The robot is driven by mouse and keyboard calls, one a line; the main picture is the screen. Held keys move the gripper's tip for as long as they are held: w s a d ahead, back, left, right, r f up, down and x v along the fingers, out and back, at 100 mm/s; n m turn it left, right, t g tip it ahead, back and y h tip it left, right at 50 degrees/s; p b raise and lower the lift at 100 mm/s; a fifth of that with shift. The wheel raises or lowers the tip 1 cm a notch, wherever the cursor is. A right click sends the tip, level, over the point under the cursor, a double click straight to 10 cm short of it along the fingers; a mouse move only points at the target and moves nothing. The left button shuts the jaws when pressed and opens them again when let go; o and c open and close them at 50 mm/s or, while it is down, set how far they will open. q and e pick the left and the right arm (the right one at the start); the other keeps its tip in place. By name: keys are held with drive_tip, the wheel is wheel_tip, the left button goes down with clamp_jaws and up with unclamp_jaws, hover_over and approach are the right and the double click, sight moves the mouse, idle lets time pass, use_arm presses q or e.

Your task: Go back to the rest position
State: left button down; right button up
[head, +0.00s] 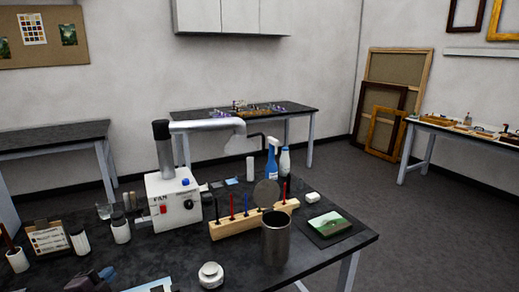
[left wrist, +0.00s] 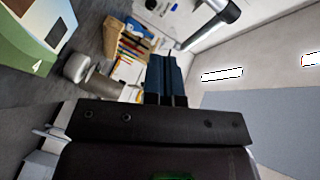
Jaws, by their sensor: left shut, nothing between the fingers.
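My left gripper (head: 104,274) shows at the lower left of the head view, low over the front of the dark worktable (head: 340,249). In the left wrist view its blue fingers (left wrist: 167,76) are together, with nothing seen between them. My right gripper is in neither view.
The worktable holds a white fan box (head: 172,203) with a raised duct arm, a wooden tool rack (head: 228,229), a metal cylinder (head: 275,243), a white lidded jar (head: 210,276) and a small green painting (head: 328,223) on a dark mat. Open floor (head: 420,235) lies to the right.

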use_arm(q)
drive_tip(key=s+d+f+n+g, duration=0.2)
drive_tip(key=s+d+n+g, duration=0.25)
drive_tip(key=s, duration=0.55)
drive_tip(key=s+d+f+n+g, duration=0.2)
drive_tip(key=s+d+n+g, duration=0.3)
drive_tip(key=s, duration=0.5)
drive_tip(key=s+d+f+n+g, duration=0.2)
drive_tip(key=s+d+n+g, duration=0.3)
drive_tip(key=s, duration=0.6)
drive_tip(key=w+f+m+t+b, duration=0.1)
drive_tip(key=w+f+t+b, duration=0.2)
drive_tip(key=f, duration=0.7)
drive_tip(key=w+f+m+t+b, duration=0.1)
drive_tip(key=w+f+t+b, duration=0.3)
drive_tip(key=f, duration=0.6)
drive_tip(key=t+b, duration=0.2)
drive_tip(key=b, duration=0.1)
drive_tip(key=shift+d+f, duration=0.35)
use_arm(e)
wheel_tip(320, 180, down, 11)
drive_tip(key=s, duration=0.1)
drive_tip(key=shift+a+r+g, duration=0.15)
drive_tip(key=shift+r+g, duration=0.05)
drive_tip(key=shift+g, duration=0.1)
use_arm(q)
drive_tip(key=shift+d, duration=0.1)
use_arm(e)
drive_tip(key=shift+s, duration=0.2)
